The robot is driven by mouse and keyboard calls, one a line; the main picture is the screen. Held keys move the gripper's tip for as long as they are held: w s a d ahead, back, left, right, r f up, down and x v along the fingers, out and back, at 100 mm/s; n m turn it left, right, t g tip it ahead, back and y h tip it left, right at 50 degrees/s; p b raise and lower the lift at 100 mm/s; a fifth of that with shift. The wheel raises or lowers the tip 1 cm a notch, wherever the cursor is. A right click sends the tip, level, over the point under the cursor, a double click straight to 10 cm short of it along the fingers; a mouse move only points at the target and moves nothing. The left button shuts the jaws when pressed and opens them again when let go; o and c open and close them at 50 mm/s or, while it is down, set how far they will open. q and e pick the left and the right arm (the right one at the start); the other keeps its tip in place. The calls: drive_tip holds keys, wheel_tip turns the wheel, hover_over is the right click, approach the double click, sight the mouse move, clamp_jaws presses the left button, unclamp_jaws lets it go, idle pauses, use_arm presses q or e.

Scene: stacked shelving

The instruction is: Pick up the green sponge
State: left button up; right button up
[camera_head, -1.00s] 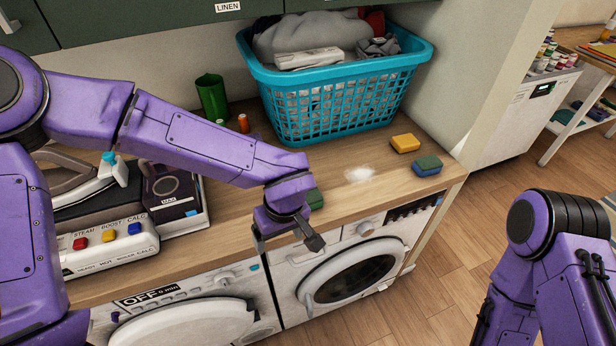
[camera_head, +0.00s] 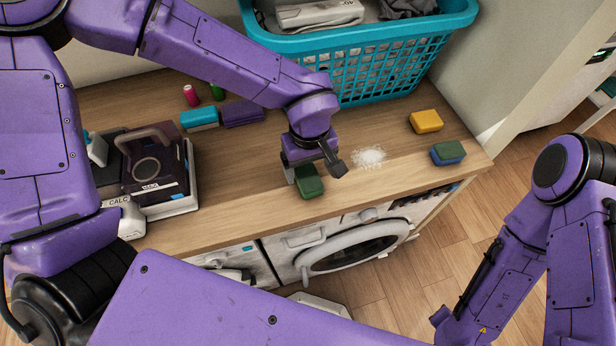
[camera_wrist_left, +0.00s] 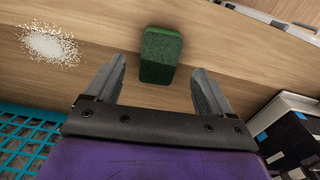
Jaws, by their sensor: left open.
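The green sponge (camera_head: 309,183) lies on the wooden counter near its front edge, partly hidden by my left gripper in the head view. In the left wrist view the green sponge (camera_wrist_left: 161,50) lies ahead of the jaws, with its near end in the gap between the fingertips. My left gripper (camera_head: 314,172) is open, with one finger on each side of the sponge; it also shows in the left wrist view (camera_wrist_left: 158,70). I cannot tell whether a finger touches it. My right arm shows at the right, but its gripper is out of view.
White powder (camera_head: 368,157) lies right of the gripper. A yellow sponge (camera_head: 426,121) and a green-and-blue sponge (camera_head: 448,155) lie further right. A teal basket (camera_head: 385,75) stands behind. A teal block (camera_head: 199,118) and a steam iron station (camera_head: 155,165) are left. Washing machines stand below the counter.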

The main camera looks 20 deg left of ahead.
sight(308, 176)
use_arm(q)
drive_tip(key=f, duration=0.1)
drive_tip(key=w+f, duration=0.1)
drive_tip(key=f, duration=0.3)
drive_tip(key=shift+w+a+f+p, duration=0.2)
drive_tip(key=shift+a+f+p, duration=0.05)
drive_tip(key=shift+a+p, duration=0.15)
drive_tip(key=shift+s, duration=0.25)
drive_tip(key=c, duration=1)
drive_tip(key=shift+c, duration=0.2)
use_arm(e)
drive_tip(key=shift+w+r, duration=0.3)
drive_tip(key=shift+r, duration=0.05)
use_arm(q)
drive_tip(key=shift+r, duration=0.1)
